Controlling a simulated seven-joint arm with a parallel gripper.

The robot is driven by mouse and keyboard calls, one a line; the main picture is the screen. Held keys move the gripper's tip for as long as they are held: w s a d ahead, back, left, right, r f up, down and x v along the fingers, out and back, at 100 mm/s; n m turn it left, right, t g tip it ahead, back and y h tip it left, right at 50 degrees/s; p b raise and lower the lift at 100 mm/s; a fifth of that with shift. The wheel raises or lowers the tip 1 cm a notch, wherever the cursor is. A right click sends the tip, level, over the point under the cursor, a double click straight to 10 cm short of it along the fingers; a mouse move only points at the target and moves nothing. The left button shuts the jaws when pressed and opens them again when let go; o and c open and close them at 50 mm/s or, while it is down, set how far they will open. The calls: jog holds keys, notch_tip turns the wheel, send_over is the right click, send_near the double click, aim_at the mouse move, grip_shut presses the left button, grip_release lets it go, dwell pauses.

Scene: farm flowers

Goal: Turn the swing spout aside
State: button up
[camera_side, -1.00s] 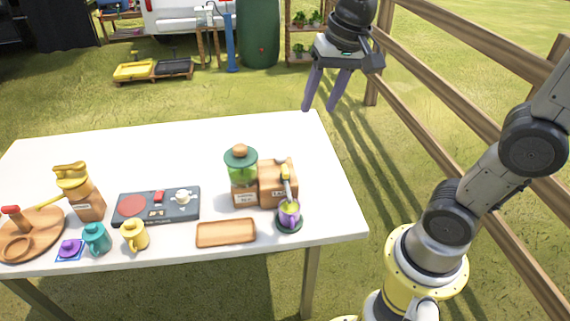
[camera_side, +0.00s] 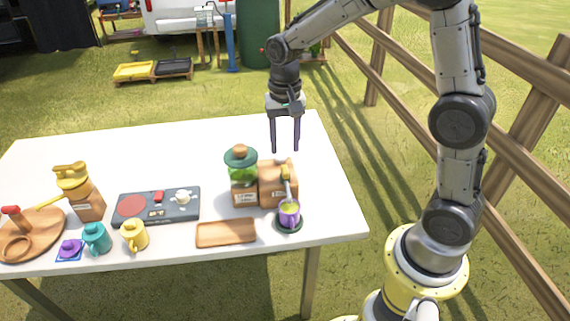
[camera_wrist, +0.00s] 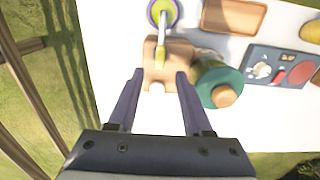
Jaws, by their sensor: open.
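The swing spout (camera_side: 286,183) is a yellow and grey arm on top of a wooden block (camera_side: 270,189). It points toward the front of the table, and its end is over a purple cup (camera_side: 289,212) on a dark green saucer (camera_side: 289,228). In the wrist view the spout (camera_wrist: 161,52) runs from the block up to the cup (camera_wrist: 162,12). My gripper (camera_side: 285,150) points down, open and empty, above and behind the block. In the wrist view the fingers (camera_wrist: 153,77) stand on either side of the block's near end, with no contact visible.
A green-lidded jar (camera_side: 241,168) stands just left of the block. A wooden tray (camera_side: 226,233), a dark stove panel (camera_side: 157,205), cups and a grinder (camera_side: 82,190) are further left. The white table (camera_side: 170,155) is clear behind them.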

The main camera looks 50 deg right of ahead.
aim_at(285, 168)
notch_tip(285, 168, down, 7)
dwell(0.3)
jog(key=shift+c, duration=0.3)
grip_shut()
dwell(1.2)
